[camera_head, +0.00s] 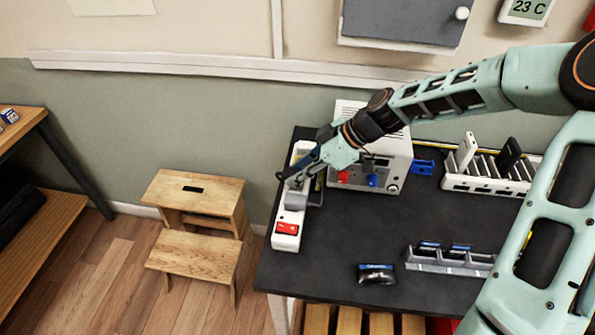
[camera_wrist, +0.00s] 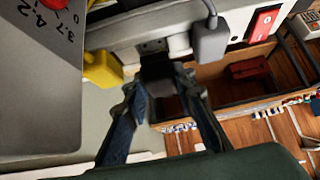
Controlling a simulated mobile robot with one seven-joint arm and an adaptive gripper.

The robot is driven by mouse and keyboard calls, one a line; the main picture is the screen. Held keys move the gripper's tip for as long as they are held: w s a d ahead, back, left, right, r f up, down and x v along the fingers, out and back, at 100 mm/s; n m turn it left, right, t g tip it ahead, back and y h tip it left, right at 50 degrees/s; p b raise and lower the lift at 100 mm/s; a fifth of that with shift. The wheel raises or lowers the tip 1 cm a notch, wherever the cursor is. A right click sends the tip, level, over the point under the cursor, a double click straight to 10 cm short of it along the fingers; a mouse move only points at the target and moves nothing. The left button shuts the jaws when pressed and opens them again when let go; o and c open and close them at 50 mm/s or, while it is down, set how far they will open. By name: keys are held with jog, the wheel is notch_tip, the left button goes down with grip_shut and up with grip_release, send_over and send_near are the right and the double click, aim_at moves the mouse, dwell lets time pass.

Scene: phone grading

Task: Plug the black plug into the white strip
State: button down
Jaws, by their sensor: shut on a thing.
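The white strip (camera_head: 287,243) lies along the left edge of the dark table, with a red switch at its near end. It also shows across the top of the wrist view (camera_wrist: 130,32). My gripper (camera_head: 298,177) is over the strip's far part. In the wrist view my gripper (camera_wrist: 160,88) is shut on the black plug (camera_wrist: 162,75), which is between the fingertips right at the strip's socket face. I cannot tell whether its pins are in. A grey plug (camera_wrist: 209,42) sits in the strip between the black plug and the red switch (camera_wrist: 264,22).
A yellow plug (camera_wrist: 103,70) is at the strip on the other side of the black plug. A white power supply (camera_head: 352,125) stands close right of my gripper. A phone rack (camera_head: 485,183) and a grey tray (camera_head: 450,266) are further right.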

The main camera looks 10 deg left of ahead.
jog(key=shift+s+f+b, duration=0.1)
jog(key=shift+f+b, duration=0.4)
jog(key=shift+f, duration=0.1)
